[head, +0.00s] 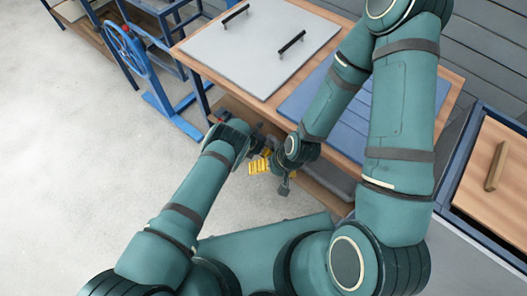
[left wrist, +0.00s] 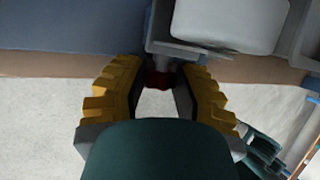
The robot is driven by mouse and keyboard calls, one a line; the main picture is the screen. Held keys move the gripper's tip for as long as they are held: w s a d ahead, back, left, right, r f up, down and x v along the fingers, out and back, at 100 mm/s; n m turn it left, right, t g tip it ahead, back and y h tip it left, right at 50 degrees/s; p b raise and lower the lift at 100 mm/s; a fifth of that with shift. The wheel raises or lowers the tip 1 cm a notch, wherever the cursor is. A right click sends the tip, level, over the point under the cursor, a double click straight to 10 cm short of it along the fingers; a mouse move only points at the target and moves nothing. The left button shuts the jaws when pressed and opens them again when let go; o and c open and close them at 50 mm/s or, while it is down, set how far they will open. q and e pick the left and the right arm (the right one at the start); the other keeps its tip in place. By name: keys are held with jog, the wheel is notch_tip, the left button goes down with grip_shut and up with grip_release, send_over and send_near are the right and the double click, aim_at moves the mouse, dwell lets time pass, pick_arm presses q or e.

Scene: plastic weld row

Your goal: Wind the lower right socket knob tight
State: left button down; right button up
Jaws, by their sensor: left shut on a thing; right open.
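A small dark red knob (left wrist: 158,79) shows in the left wrist view, under a grey fitting (left wrist: 205,50) with a pale block on it. My left gripper (left wrist: 157,84) has its yellow fingers on either side of the knob and is shut on it. In the head view my left wrist reaches to the table's front edge, and its fingers cannot be made out clearly. My right gripper (head: 262,162) is open, with yellow fingers, just right of my left wrist and in front of the table. The knob cannot be made out in the head view.
A wooden table (head: 190,62) carries a pale grey plate (head: 250,50) with two black handles and a blue slatted panel (head: 305,105). A blue handwheel (head: 125,48) on a blue frame stands left. A wooden-topped cabinet (head: 485,180) is at right. The floor at left is clear.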

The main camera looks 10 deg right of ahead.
pick_arm(q)
jog(key=shift+s+f, duration=0.1)
dwell(0.4)
jog(key=c, duration=0.7)
grip_release()
jog(key=shift+w+a+r, duration=0.2)
jog(key=shift+a+r, duration=0.05)
jog(key=shift+r, duration=0.2)
jog(key=v, duration=1.1)
